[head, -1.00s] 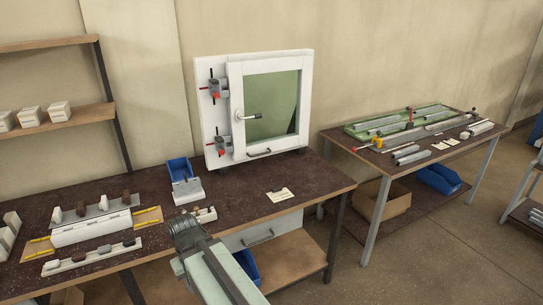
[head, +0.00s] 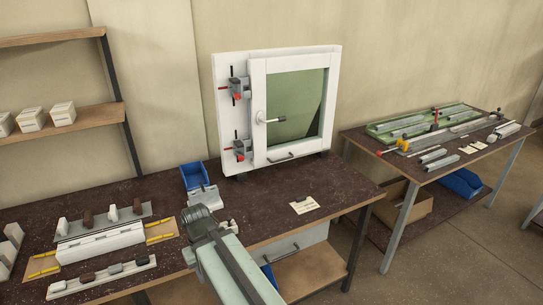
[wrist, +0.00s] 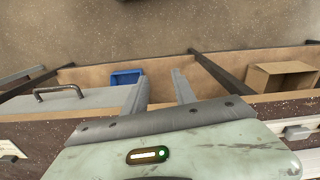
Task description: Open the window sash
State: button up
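The window sash (head: 258,135) is a white frame around a greenish glass pane (head: 300,100), mounted upright on a white panel (head: 229,130) at the back of the bench. It looks closed against the panel. A lever handle (head: 272,119) on the sash's left side lies horizontal, pointing right. A dark pull bar (head: 282,158) sits along the bottom. My gripper (wrist: 160,80) is open and empty in the wrist view, its two fingers apart. In the head view my arm is at the bench's front edge, well short of the sash; the fingers cannot be made out there.
Two red-handled clamps (head: 240,89) sit on the panel left of the sash. A blue bin (head: 193,176) and a paper card (head: 304,205) lie on the bench (head: 270,195); the space before the window is mostly clear. A second table (head: 465,152) stands right.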

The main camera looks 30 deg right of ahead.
jog(key=shift+w+d+r, duration=0.1)
jog(key=shift+w, duration=0.2)
jog(key=shift+w, duration=0.1)
